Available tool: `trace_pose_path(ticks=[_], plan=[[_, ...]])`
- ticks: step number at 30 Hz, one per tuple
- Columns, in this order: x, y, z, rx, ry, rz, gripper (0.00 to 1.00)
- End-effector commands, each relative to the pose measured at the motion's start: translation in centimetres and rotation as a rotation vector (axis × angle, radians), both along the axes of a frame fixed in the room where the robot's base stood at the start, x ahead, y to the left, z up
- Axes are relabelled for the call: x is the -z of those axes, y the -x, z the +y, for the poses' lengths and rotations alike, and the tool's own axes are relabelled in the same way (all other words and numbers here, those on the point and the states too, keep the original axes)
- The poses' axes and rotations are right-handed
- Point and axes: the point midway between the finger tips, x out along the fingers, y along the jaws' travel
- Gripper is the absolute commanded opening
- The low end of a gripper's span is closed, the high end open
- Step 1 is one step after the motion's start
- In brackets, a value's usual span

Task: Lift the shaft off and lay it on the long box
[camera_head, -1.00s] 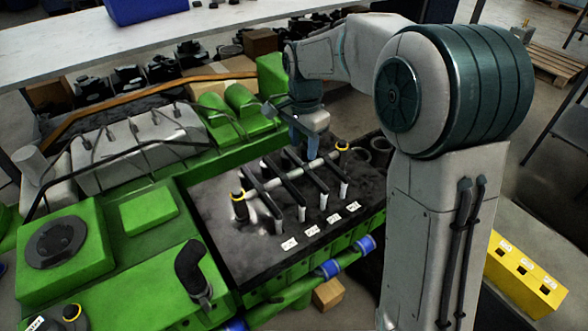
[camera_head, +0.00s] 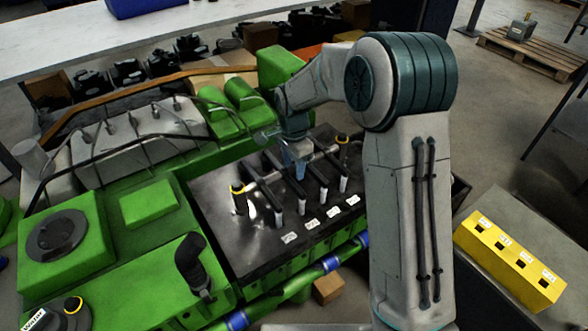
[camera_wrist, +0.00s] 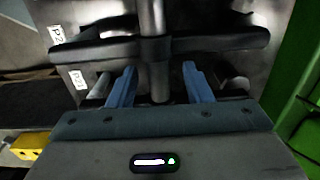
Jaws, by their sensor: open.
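The grey shaft (camera_head: 268,180) lies across several dark rocker arms (camera_head: 318,178) on the black engine deck, between two yellow-ringed posts (camera_head: 239,196). My gripper (camera_head: 299,174) is open and points down over the middle of the shaft. In the wrist view, the shaft (camera_wrist: 151,17) runs away between the two blue fingers of my gripper (camera_wrist: 160,78), with a gap on each side. A dark rocker arm (camera_wrist: 205,40) crosses it just beyond the fingertips. A long yellow box (camera_head: 508,264) with labelled slots stands at the right.
The green engine (camera_head: 150,255) fills the left and middle. White labels (camera_head: 312,224) lie along the deck's front. A blue-banded green pipe (camera_head: 300,279) runs along the engine's front side. The yellow box stands on a grey surface (camera_head: 455,290). A pallet (camera_head: 520,55) lies at the back right.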

Motion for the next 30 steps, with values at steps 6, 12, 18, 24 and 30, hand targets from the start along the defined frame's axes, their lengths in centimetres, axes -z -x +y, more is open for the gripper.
trace_pose_path(ticks=[6, 12, 18, 24, 30], plan=[[3.1, 0.2, -0.1, 0.000, 0.001, 0.003, 0.45], [3.5, 0.1, -0.1, 0.000, 0.000, 0.000, 0.45], [3.5, 0.1, -0.1, 0.000, 0.001, 0.001, 0.18], [3.3, 0.0, -0.1, 0.000, -0.001, -0.003, 0.00], [3.2, 0.0, -0.1, 0.000, -0.001, -0.003, 0.00]])
